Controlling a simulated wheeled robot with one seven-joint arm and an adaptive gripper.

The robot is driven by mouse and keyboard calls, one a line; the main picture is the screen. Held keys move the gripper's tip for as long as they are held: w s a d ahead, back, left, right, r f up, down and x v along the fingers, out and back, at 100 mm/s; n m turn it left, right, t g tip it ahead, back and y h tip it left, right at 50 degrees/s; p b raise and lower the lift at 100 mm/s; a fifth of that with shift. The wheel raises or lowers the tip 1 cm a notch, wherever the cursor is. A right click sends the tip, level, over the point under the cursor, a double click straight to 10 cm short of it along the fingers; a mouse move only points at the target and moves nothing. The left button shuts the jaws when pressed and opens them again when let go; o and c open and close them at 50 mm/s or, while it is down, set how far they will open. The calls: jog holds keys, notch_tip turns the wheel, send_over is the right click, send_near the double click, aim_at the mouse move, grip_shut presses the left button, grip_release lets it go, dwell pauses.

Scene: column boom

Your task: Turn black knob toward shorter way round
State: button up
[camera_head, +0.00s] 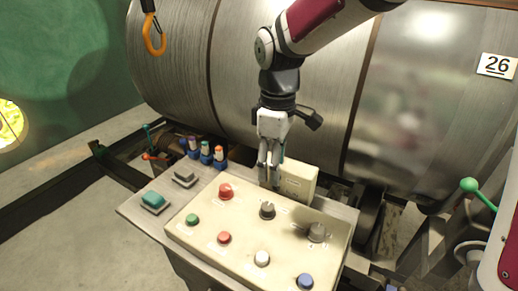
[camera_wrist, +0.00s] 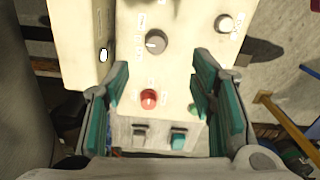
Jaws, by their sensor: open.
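A dark, black-looking knob (camera_head: 267,210) sits on the cream control panel (camera_head: 200,235), near its back edge. In the wrist view the knob (camera_wrist: 156,42) shows a pale pointer mark on its left side. A second, greyer knob (camera_head: 316,232) stands to its right in the head view. My gripper (camera_head: 270,184) points down over the back of the panel, above and close to the dark knob. In the wrist view its teal-padded fingers (camera_wrist: 158,80) are apart with nothing between them, and the knob lies beyond the tips.
A red knob (camera_head: 225,191), green button (camera_head: 192,219), red button (camera_head: 223,238), white knob (camera_head: 262,258) and blue knob (camera_head: 305,281) share the panel. A cream box (camera_head: 298,180) stands close behind, beside my gripper. A large metal drum (camera_head: 290,80) fills the back.

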aim_at(268, 206)
jog(key=shift+n, duration=0.3)
jog(key=f, duration=1)
jog(key=w+a+f, duration=0.1)
jog(key=f, duration=0.3)
jog(key=shift+f, duration=0.4)
jog(key=c, duration=1.2)
